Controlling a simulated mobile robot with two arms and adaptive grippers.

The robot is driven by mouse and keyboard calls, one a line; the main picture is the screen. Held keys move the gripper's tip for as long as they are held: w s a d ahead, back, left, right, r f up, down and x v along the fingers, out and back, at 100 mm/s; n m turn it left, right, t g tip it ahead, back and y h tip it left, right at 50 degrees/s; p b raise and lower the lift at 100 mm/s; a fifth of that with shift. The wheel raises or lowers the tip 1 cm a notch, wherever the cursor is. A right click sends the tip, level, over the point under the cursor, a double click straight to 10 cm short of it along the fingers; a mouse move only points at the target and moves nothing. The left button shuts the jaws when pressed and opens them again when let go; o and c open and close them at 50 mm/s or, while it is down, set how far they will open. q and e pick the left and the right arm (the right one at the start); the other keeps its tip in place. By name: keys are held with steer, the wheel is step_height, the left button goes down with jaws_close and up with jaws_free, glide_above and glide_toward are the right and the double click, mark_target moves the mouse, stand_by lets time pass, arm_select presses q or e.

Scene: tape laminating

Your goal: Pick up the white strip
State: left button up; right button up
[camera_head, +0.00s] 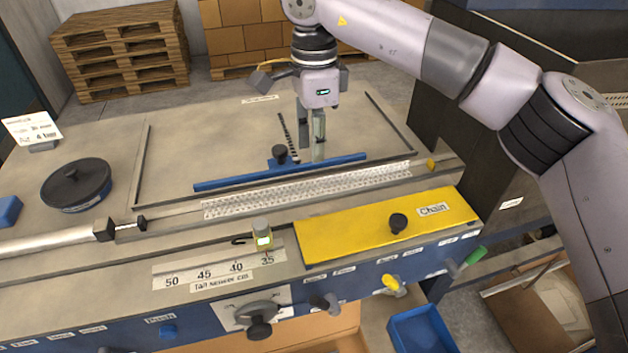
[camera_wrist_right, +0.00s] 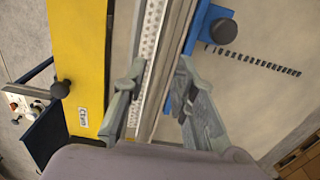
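A white perforated strip (camera_head: 300,192) lies along a metal channel across the middle of the workbench. It also shows in the right wrist view (camera_wrist_right: 150,40), running between the two fingers. My right gripper (camera_head: 311,145) points down just behind the strip, near the blue bar, in the head view. In the right wrist view my right gripper (camera_wrist_right: 160,75) has its fingers spread, with nothing held between them. The right finger is close to the blue bar. Whether either finger touches the bench is unclear. My left gripper is not in view.
A blue bar (camera_head: 230,182) with a black knob runs behind the strip. A yellow cover (camera_head: 340,237) with a black knob lies in front. A black disc (camera_head: 76,186) sits at left. Blue bin (camera_head: 420,330) stands below.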

mark_target(313, 180)
steer(key=shift+f, duration=0.8)
steer(key=f+p, duration=0.2)
steer(key=s+f+p, duration=0.1)
steer(key=f, duration=0.1)
steer(key=shift+a+f+p, duration=0.1)
steer(key=shift+f+p, duration=0.2)
steer(key=shift+p, duration=0.05)
steer(key=shift+f, duration=0.25)
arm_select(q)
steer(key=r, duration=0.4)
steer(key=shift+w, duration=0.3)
arm_select(e)
steer(key=shift+w+f, duration=0.1)
steer(key=shift+f, duration=0.05)
steer(key=shift+c, duration=0.2)
jaws_close()
